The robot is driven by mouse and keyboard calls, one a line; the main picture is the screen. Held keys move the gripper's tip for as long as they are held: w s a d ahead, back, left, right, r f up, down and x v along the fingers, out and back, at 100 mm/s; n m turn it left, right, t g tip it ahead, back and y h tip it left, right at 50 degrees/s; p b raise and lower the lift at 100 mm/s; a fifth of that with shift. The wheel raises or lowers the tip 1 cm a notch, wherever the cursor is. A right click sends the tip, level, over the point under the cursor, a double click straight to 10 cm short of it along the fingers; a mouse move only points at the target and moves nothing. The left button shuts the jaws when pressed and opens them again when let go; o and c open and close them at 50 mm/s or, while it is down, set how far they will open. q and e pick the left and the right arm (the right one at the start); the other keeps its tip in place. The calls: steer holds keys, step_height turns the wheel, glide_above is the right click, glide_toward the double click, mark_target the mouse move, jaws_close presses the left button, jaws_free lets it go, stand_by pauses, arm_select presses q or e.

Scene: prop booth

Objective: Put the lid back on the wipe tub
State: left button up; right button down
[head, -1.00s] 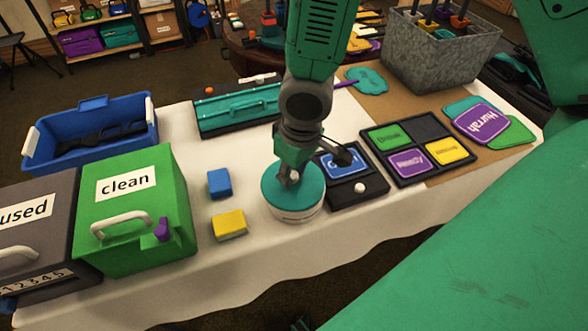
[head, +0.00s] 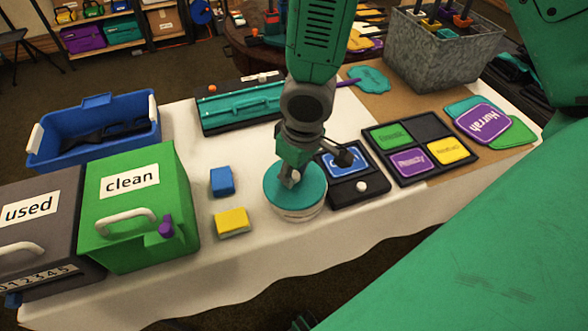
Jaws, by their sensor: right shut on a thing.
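The wipe tub (head: 299,214) is a short, white, round tub standing on the white-covered table near its front edge. The teal round lid (head: 311,197) lies over its top and looks about level; I cannot tell whether it is pressed fully down. My right gripper (head: 293,178) comes down from above and is shut on the lid at its middle. The fingers hide the part they grip, apart from a small pale bit. My left gripper is not in view.
A blue block (head: 221,181) and a yellow sponge-like block (head: 231,222) lie left of the tub. A black pad with a blue card (head: 343,165) stands close on its right. A green "clean" box (head: 180,200) stands further left. A teal-and-black case (head: 215,113) lies behind.

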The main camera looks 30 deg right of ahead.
steer(key=shift+d, duration=0.15)
steer(key=c, duration=1.8)
jaws_free()
steer(key=o, duration=1)
steer(key=shift+r+p, duration=3.5)
steer(key=shift+p, duration=0.15)
steer(key=shift+c, duration=0.4)
jaws_close()
